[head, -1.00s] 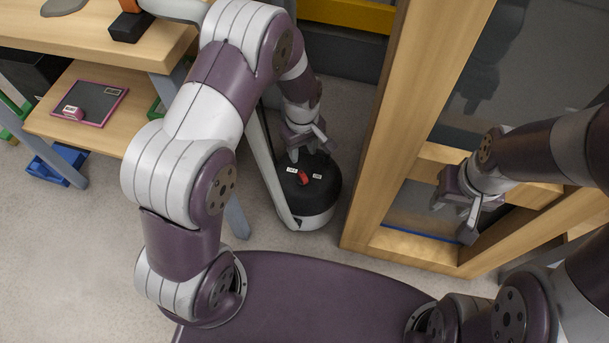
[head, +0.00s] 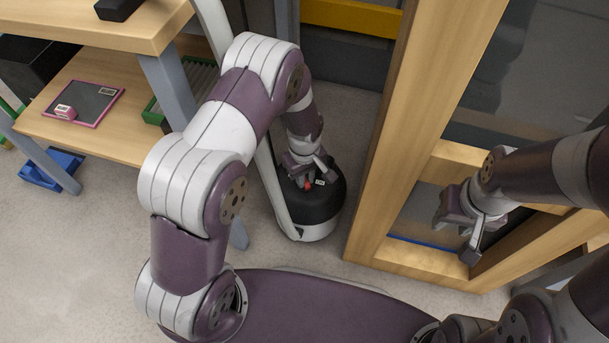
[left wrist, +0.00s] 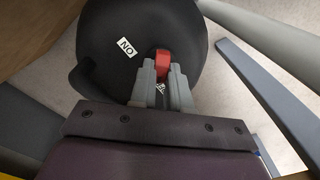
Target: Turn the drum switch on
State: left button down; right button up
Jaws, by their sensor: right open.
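The black drum (head: 322,205) with a white lower band stands on the floor; its round top also shows in the left wrist view (left wrist: 105,55). A red switch (left wrist: 163,62) sits on the top, with a white ON label (left wrist: 125,47) to its left in that view. Another label is mostly hidden between my fingers. My left gripper (head: 304,180) is down at the drum top, its two fingers (left wrist: 164,75) on either side of the red switch. I cannot tell whether they press on it. My right gripper (head: 456,236) is open and empty by the wooden frame.
A wooden frame (head: 405,110) with glass stands close to the drum's right. A wooden bench with a lower shelf (head: 90,140) is at the left, holding a pink-edged tray (head: 92,108). A blue bin (head: 52,168) lies on the floor below. A light pole rises beside the drum.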

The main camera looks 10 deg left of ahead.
pick_arm(q)
jog(key=shift+r, duration=0.1)
jog(key=shift+r+m+p, duration=0.1)
jog(key=shift+m+p, duration=0.3)
jog(key=shift+p, duration=0.25)
jog(key=m+p, duration=0.3)
jog(key=shift+r, duration=0.1)
jog(key=m+p, duration=0.4)
jog(key=m, duration=0.1)
jog(key=shift+m, duration=0.3)
jog(key=m+p, duration=0.2)
jog(key=m, duration=0.2)
jog(key=shift+d+p, duration=0.1)
jog(key=shift+p, duration=0.25)
jog(key=shift+f+m+p, duration=0.15)
jog(key=shift+m+p, duration=0.2)
jog(key=shift+m, duration=0.75)
jog(key=shift+f+m+p, duration=0.1)
jog(key=shift+m+p, duration=0.2)
jog(key=shift+m, duration=0.8)
